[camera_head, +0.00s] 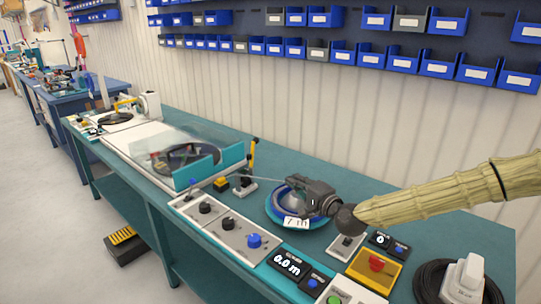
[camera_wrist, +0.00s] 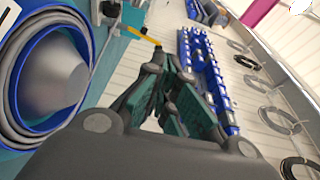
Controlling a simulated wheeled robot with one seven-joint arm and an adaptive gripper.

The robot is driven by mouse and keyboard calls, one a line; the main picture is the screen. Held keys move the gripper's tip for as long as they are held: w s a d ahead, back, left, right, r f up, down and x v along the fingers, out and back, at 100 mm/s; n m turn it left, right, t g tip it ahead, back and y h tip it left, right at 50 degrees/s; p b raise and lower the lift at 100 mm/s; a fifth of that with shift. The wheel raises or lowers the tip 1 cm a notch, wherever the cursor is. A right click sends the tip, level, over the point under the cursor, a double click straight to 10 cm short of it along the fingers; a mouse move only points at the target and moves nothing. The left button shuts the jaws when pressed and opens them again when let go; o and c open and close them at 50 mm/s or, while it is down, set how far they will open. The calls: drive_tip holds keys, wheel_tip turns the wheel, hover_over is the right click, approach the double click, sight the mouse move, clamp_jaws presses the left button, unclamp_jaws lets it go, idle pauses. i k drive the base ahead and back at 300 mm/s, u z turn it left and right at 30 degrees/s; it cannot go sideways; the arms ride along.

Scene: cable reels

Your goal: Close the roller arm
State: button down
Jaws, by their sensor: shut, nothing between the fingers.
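The roller arm (camera_head: 252,154) looks like an upright dark lever with a yellow upper part, standing by the right end of a clear-covered unit; I cannot tell for certain how far it is open. In the wrist view a yellow lever (camera_wrist: 140,36) shows just beyond and left of my fingers. My gripper (camera_head: 291,184) is shut and empty, above the blue reel and to the right of the lever, apart from it. Its dark green fingers (camera_wrist: 168,68) are together in the wrist view. The gripper hides part of the reel.
A blue reel (camera_head: 277,212) with a "7 m" tag lies below my gripper; its grey cone (camera_wrist: 52,80) shows in the wrist view. A knob panel (camera_head: 225,228), a yellow box with a red button (camera_head: 375,264) and a black cable coil (camera_head: 428,283) are on the bench. Blue bins (camera_head: 440,68) line the wall.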

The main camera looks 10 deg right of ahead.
sight(255, 140)
drive_tip(key=z, duration=0.6)
drive_tip(key=i, duration=0.85)
drive_tip(key=u, duration=0.7)
